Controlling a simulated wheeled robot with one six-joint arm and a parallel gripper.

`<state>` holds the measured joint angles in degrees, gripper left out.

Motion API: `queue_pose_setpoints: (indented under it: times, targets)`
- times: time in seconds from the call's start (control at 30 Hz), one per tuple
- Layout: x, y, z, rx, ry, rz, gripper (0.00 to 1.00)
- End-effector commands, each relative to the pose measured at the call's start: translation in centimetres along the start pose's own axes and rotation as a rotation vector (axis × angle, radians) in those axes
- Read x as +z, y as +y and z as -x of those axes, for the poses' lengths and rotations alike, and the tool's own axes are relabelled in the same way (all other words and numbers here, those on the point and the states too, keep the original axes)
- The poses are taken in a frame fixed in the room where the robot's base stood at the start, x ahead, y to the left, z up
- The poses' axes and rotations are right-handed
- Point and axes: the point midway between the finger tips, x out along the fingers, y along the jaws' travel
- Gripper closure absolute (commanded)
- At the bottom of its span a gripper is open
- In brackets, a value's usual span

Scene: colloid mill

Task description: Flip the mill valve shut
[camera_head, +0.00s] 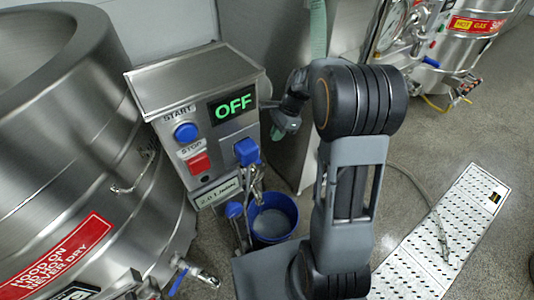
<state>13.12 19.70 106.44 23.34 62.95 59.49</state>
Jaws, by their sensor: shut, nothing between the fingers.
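The mill (178,78) is a steel box with a green OFF display, a blue START button and a red STOP button. A blue valve handle (246,152) is on its lower right front, above metal piping. A second blue handle (234,210) is lower on the piping, beside a blue bucket (273,222). Which one is the mill valve's lever, and how it is turned, I cannot tell for sure. My gripper (279,132) is small and partly hidden, just right of the mill's front and up and right of the upper blue handle. It is shut and seems apart from the handle.
A large steel kettle (65,130) with a red label fills the left. Another steel vessel (470,45) with a gauge stands at the back right. A perforated white ramp (445,235) and a hose (432,205) lie on the grey floor at right.

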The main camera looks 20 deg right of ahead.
Motion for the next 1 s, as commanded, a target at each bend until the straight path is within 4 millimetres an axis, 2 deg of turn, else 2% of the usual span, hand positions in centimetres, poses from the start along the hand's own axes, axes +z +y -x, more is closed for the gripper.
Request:
queue_pose_setpoints:
  times: [0.17,0.6,0.8,1.0]
  targets:
    - [-0.1,0.1,-1.5,0.002,-0.001,-0.002,1.00]
    - [-0.2,0.1,-8.1,0.000,0.000,-0.003,1.00]
    - [-0.2,0.1,-9.6,0.000,0.000,-0.004,1.00]
    - [-0.2,0.1,-10.0,-0.001,0.001,-0.003,1.00]
